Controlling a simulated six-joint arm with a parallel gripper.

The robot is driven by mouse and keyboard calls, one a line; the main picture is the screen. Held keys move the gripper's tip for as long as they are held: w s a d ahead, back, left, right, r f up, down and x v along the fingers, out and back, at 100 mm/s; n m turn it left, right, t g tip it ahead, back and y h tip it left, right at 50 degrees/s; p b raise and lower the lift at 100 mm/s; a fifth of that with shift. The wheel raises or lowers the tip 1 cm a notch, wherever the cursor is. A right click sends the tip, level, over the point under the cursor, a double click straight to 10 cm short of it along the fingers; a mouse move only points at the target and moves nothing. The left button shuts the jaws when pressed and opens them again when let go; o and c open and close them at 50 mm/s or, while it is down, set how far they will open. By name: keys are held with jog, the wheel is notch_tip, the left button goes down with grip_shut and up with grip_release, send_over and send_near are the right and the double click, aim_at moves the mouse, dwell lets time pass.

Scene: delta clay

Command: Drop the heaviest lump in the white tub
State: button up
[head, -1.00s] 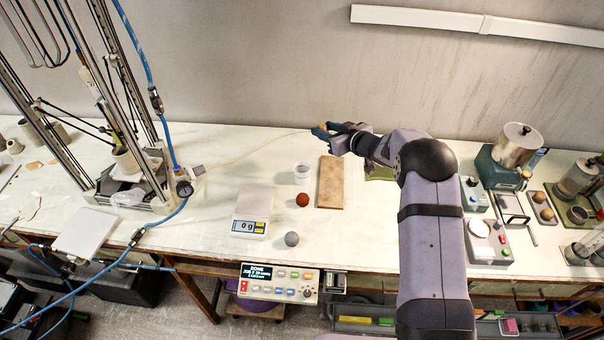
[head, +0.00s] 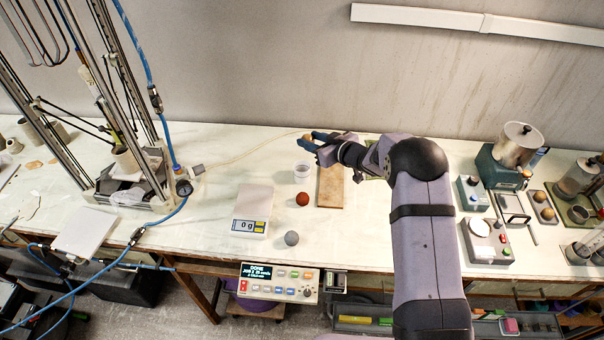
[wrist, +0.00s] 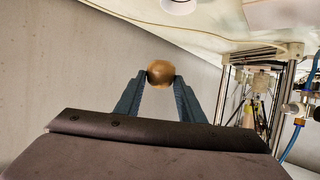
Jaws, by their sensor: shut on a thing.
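My gripper (head: 311,139) is shut on a tan lump, held above the bench near the white tub. In the wrist view, the round tan lump (wrist: 160,74) sits between the two blue fingertips. The white tub (head: 302,172) stands upright on the bench, just below the gripper in the head view; its inside is too small to make out. A reddish-brown lump (head: 302,199) lies in front of the tub. A grey lump (head: 291,238) lies nearer the front edge. The scale (head: 252,212) has an empty plate and reads 0 g.
A tan board (head: 331,187) lies right of the tub, partly under my arm. A tall frame with blue hoses (head: 150,170) stands at the left. Machines (head: 515,150) crowd the right side. A control box (head: 279,283) is at the front edge.

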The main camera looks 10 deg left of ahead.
jog(key=shift+f+b, duration=2.05)
jog(key=shift+f, duration=0.7)
jog(key=o, duration=1.2)
jog(key=b+v, duration=0.3)
jog(key=v, duration=0.4)
jog(key=shift+s+d+r, duration=0.1)
jog(key=shift+d, duration=0.05)
